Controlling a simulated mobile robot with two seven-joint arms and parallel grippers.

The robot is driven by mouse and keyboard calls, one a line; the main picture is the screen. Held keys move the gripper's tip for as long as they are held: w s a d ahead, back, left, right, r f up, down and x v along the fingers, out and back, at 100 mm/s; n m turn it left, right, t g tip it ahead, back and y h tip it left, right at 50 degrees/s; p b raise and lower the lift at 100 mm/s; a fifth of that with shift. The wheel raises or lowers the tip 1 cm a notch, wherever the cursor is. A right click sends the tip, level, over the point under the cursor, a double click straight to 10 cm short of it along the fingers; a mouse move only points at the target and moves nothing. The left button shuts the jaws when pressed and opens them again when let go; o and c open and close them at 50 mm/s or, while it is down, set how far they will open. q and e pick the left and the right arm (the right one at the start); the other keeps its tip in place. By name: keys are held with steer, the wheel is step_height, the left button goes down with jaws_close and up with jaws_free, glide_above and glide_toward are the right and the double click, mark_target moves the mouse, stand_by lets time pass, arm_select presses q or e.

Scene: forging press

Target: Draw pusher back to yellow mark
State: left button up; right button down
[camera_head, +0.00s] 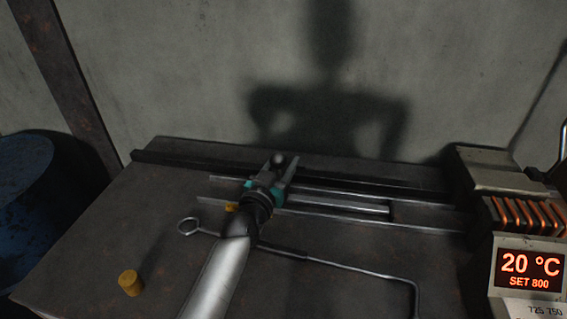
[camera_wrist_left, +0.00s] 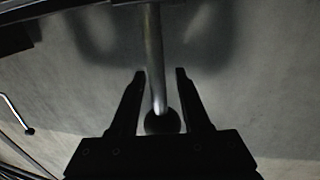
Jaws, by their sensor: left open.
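My left gripper (camera_head: 281,167) is over the rail track on the bench, with its fingers open. In the left wrist view, the pusher's round-knobbed handle (camera_wrist_left: 157,60) stands between the two open fingers (camera_wrist_left: 161,73), with a gap visible on each side. Its dark ball knob (camera_wrist_left: 163,122) sits close to the palm. My right gripper is not in view.
A heater with orange coils (camera_head: 527,215) and a display (camera_head: 529,270) reading 20 °C, SET 800 stands right. A ring-ended rod (camera_head: 350,270) lies in front of the track. A blue drum (camera_head: 25,180) is beyond the bench.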

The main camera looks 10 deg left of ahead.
arm_select(q)
jaws_close()
stand_by(1.4)
